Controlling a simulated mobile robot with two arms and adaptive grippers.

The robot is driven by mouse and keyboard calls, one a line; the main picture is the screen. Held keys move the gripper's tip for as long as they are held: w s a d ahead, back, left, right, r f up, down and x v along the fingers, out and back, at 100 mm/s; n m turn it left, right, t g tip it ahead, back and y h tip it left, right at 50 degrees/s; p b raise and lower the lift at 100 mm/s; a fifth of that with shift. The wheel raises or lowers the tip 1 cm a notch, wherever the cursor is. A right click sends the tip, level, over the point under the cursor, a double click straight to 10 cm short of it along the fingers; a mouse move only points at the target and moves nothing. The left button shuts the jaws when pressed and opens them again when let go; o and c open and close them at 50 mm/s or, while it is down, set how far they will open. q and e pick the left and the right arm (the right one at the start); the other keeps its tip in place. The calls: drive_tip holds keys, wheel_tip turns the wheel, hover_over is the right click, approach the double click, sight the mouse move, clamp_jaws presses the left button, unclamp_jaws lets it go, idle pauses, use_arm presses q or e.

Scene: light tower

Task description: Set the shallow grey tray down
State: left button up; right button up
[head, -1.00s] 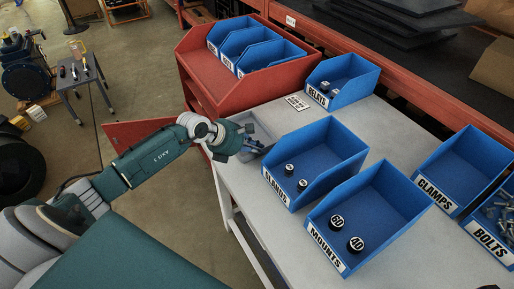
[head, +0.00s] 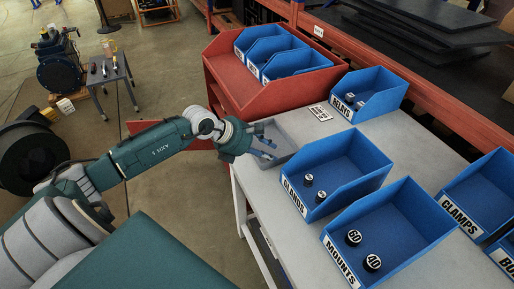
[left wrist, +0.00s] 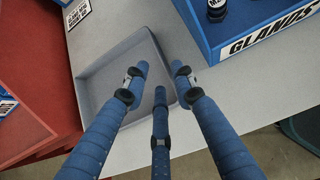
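The shallow grey tray (head: 284,136) rests on the light grey table, at its far left corner beside the red rack. It also shows in the left wrist view (left wrist: 108,72), flat on the table top. My left gripper (head: 270,148) reaches in from the left at the tray's near side. Its three blue fingers (left wrist: 160,78) are spread with nothing between them. In the wrist view one finger lies over the tray's inside, one past its wall and one across the wall line. I cannot tell whether any finger touches the tray. My right gripper is out of view.
The red rack (head: 222,85) with blue bins stands behind the tray. The GLANDS bin (head: 345,160) is close on the right, the MOUNTS bin (head: 400,225) nearer. The RELAYS bin (head: 377,90) and a label card (head: 320,113) lie farther back. The table edge is near the gripper.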

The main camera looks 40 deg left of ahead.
use_arm(q)
drive_tip(key=v, duration=0.6)
drive_tip(key=shift+s+r+b, duration=0.2)
drive_tip(key=shift+r+b, duration=0.05)
drive_tip(key=shift+b, duration=0.2)
